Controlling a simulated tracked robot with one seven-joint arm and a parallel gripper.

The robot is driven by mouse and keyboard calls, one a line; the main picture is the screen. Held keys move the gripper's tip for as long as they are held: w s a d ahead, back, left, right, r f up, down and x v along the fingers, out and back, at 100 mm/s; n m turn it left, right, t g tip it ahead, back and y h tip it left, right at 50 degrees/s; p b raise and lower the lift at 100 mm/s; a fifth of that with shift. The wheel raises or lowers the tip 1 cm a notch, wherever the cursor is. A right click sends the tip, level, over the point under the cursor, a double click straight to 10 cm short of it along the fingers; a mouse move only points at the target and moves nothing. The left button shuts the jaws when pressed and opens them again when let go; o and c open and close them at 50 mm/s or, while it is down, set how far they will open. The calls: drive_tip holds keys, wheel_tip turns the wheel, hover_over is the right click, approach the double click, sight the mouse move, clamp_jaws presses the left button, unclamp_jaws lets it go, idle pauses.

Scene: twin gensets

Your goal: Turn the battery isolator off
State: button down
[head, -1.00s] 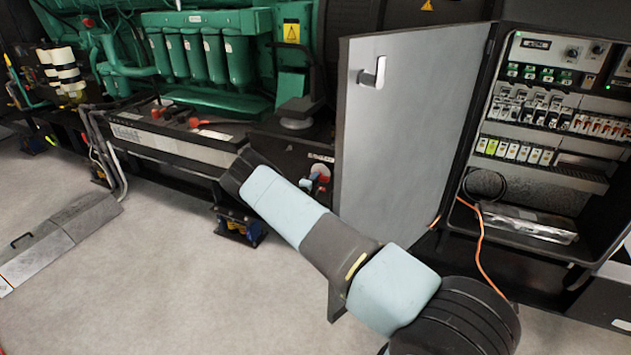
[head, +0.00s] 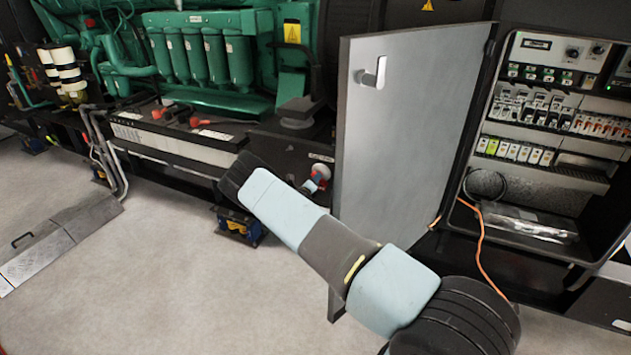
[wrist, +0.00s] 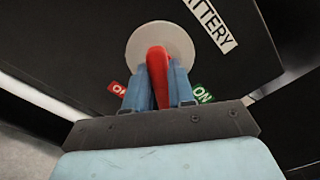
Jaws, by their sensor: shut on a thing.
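The battery isolator is a red handle (wrist: 158,75) on a round white plate (wrist: 140,46), set on a black panel. My gripper (wrist: 156,84) has its two blue fingers on either side of the red handle and is shut on it. In the wrist view the handle points down, between a red label (wrist: 118,89) at left, partly hidden, and a green ON label (wrist: 202,94) at right. In the head view the plate (head: 321,171) shows just past the end of my arm, with my gripper (head: 311,186) at it, mostly hidden.
An open grey cabinet door (head: 405,130) stands close to the right of the isolator. An open electrical cabinet (head: 545,130) with an orange cable (head: 481,245) is farther right. The green engine (head: 205,60) is behind. The floor at left is mostly clear.

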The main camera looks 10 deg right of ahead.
drive_tip(key=m, duration=1)
drive_tip(key=shift+s+d+f+m, duration=0.1)
drive_tip(key=shift+d+f+m, duration=0.1)
drive_tip(key=shift+m, duration=0.4)
drive_tip(key=c, duration=1)
unclamp_jaws()
drive_tip(key=shift+o, duration=0.2)
drive_tip(key=shift+a, duration=0.1)
drive_tip(key=v, duration=1.3)
drive_tip(key=shift+s+a, duration=0.25)
drive_tip(key=shift+r, duration=0.1)
